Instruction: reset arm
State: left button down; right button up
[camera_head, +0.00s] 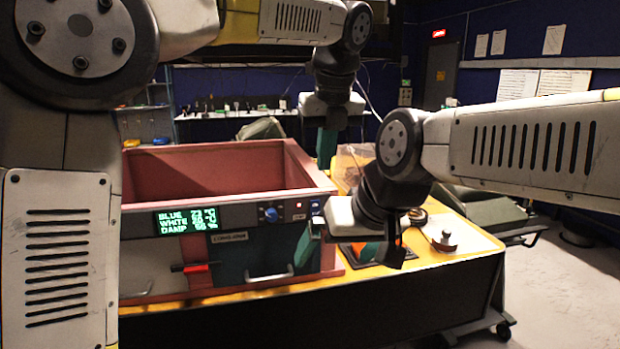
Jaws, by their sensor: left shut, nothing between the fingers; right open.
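The foam enclosure (162,187) is an open-topped pinkish-red box on a yellow-topped table. Its front panel carries a lit green display (188,220), a blue knob (269,214) and a red handle (196,268). My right forearm hides part of the table.
A round metal weight-like object (444,241) sits on a pale plate on the table's right side. A dark green padded thing (485,208) stands beyond the table's right edge. A lit shelf (235,114) with small items runs along the back wall. Grey floor (575,290) is open at right.

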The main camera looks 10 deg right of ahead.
pick_arm(q)
jog(key=shift+r, duration=0.5)
jog(key=s+a+f+n+h, duration=0.1)
jog(key=s+a+f+n, duration=0.15)
jog(key=a+n, duration=0.7)
jog(key=s+a+f+n, duration=0.1)
jog(key=s+a+n, duration=0.2)
jog(key=a+n, duration=0.65)
jog(key=s+a+f+n+t+h, duration=0.1)
jog(key=s+a+f+n+t, duration=0.1)
jog(key=s+a+f+n, duration=0.7)
jog(key=a+n, duration=0.2)
jog(key=n, duration=0.4)
jog(key=shift+s+f+n+t, duration=0.2)
jog(key=shift+s+n+t, duration=0.1)
jog(key=shift+s+n, duration=0.1)
